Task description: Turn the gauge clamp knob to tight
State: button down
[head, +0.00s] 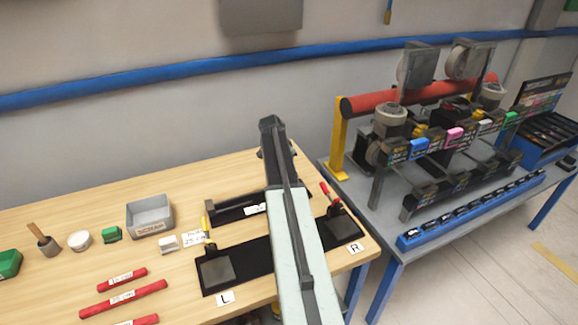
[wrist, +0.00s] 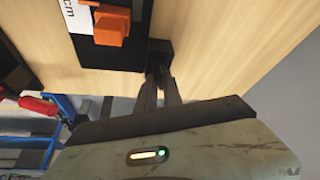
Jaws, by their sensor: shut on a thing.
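An orange knob-like part (wrist: 112,27) sits on the gauge (wrist: 90,50), a black strip with a white "cm" label, at the top of the wrist view. My gripper (wrist: 161,75) is just right of and below it in that picture, apart from the orange part. Its dark fingers converge on a small dark block (wrist: 159,50) beside the strip's end and are shut on it. What this block is cannot be made out. In the head view, a dark gauge-like fixture (head: 228,208) lies on the wooden bench, partly covered by my arm. My fingertips are hidden there.
A red-handled clamp (head: 328,193) stands right of my arm, and a yellow-handled one (head: 207,228) left. The scrap bin (head: 150,217), red rods (head: 123,298) and small items occupy the bench's left. A grey table (head: 415,235) with a roller machine adjoins at right.

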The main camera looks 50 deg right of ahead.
jog(key=shift+s, duration=0.1)
jog(key=c, duration=1.5)
grip_release()
jog(key=p+v, duration=0.7)
jog(key=shift+a+r, duration=0.15)
jog(key=shift+r, duration=0.25)
